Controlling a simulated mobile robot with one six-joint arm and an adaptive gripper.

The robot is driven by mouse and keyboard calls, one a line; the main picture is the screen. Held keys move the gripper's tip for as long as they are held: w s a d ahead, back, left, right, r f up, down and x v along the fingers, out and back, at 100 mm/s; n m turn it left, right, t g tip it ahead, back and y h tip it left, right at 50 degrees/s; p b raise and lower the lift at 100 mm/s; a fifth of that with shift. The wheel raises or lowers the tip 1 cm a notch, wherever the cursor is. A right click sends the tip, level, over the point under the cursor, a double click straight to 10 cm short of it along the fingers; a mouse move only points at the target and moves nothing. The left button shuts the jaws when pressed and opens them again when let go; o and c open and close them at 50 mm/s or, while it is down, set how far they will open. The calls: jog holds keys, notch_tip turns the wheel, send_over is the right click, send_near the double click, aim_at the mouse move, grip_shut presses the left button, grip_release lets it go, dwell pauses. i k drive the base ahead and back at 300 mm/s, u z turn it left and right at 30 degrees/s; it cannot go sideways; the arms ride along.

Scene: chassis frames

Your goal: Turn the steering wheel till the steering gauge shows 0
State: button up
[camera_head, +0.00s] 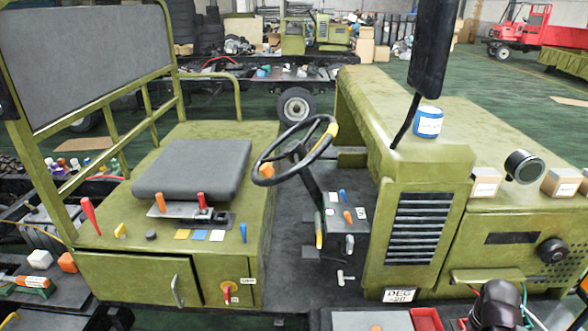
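The steering wheel (330,137) is a black ring with a yellow mark on its right rim and an orange knob (267,170) on its left rim. It is tilted on a dark column between the grey seat and the green hood. A small white plate (398,295) low on the front of the hood block reads "DEG" with a number under it, seemingly -20, though the digits are small. No gripper can be made out, and nothing is seen touching the wheel.
The grey seat (192,168) and a lever console (348,225) flank the wheel. A black post-mounted part (428,50) and a blue can (428,122) stand at the hood. A dark rounded shape (497,305), unclear to me, is at bottom right. The floor between seat and hood is mostly clear.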

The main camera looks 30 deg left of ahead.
aim_at(295, 151)
jog(key=z, duration=0.4)
jog(key=k, duration=1)
jog(key=u, duration=1.95)
jog(key=i, duration=0.6)
jog(key=z, duration=0.2)
